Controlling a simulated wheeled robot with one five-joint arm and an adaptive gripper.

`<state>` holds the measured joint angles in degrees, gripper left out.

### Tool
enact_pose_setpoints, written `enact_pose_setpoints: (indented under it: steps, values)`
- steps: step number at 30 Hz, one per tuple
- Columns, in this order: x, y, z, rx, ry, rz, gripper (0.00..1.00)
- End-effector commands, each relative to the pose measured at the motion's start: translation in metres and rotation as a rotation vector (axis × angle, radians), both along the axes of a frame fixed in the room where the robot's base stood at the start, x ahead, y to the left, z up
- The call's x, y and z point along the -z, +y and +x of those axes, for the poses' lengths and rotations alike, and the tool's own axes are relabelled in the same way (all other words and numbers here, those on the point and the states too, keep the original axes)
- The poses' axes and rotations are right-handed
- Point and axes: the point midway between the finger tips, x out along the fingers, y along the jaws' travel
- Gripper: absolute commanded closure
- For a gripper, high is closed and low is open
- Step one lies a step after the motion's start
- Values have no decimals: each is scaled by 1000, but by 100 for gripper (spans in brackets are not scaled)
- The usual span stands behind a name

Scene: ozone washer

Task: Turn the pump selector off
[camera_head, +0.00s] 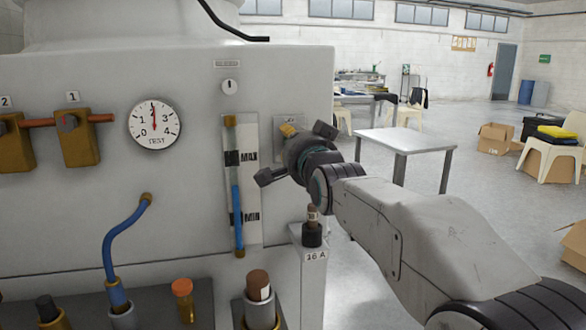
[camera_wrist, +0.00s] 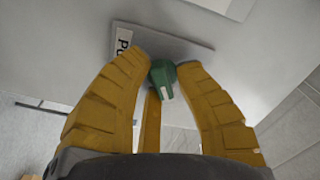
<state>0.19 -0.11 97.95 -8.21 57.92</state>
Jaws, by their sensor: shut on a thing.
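The pump selector is a green knob (camera_wrist: 163,80) with a white mark on its handle. It stands on a pale plate (camera_wrist: 200,50) whose label is partly visible as "PU" in the wrist view. My gripper (camera_wrist: 166,72) has yellow ribbed fingers and is shut on the knob, one finger on each side and a third behind. In the head view my gripper (camera_head: 289,131) reaches the right part of the machine's front panel, at the small plate (camera_head: 281,121). My wrist and fingers hide the knob there. The white mark points toward the gripper palm in the wrist view.
The machine panel (camera_head: 60,220) carries a round gauge (camera_head: 155,123) and a sight tube (camera_head: 235,190) left of my gripper. A post marked "16 A" (camera_head: 311,280) with a black and brown fitting stands below my wrist.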

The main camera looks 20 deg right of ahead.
Motion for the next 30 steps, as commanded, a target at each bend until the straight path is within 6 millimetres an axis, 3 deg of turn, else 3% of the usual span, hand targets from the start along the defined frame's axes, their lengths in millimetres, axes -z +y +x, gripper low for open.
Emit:
enact_pose_setpoints:
  steps: [1, 30]
  values:
    - [14, -1, 2, 2, 12, -36, 100]
    - [3, -3, 2, 6, 21, -860, 100]
